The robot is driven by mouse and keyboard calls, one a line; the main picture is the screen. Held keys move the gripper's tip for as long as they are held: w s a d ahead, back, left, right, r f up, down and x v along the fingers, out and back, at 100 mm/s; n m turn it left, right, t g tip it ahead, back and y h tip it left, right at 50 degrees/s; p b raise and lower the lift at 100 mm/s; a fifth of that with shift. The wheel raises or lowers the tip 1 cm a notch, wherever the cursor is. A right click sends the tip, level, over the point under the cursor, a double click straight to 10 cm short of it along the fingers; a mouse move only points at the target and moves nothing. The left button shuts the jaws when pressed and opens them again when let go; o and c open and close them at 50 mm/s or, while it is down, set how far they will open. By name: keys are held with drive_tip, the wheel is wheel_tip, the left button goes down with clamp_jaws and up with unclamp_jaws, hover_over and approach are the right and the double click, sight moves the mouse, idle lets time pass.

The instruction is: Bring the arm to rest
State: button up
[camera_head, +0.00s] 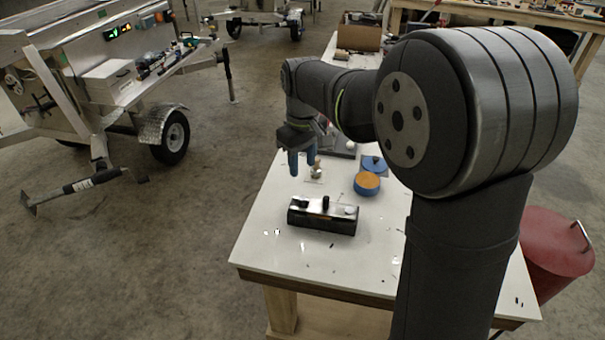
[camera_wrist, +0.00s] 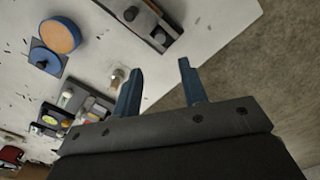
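My gripper (camera_head: 302,162) hangs over the left edge of the white table (camera_head: 262,254) in the head view. In the wrist view my gripper (camera_wrist: 158,85) shows two blue fingers, spread apart, with nothing between them. The fingers are clear of the things on the table. My arm reaches from the right front of the head view across the table and hides part of it.
A black and silver box with knobs (camera_head: 324,216) stands near the front. Behind it are a blue round container with an orange top (camera_head: 367,184) and a small pale-and-tan object (camera_head: 316,171). A trailer (camera_head: 130,80) stands left; a red bin (camera_head: 556,243) stands right.

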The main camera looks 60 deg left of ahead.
sight(302, 197)
drive_tip(key=shift+r, duration=0.35)
wheel_tip(302, 197, down, 12)
drive_tip(key=shift+r, duration=1.8)
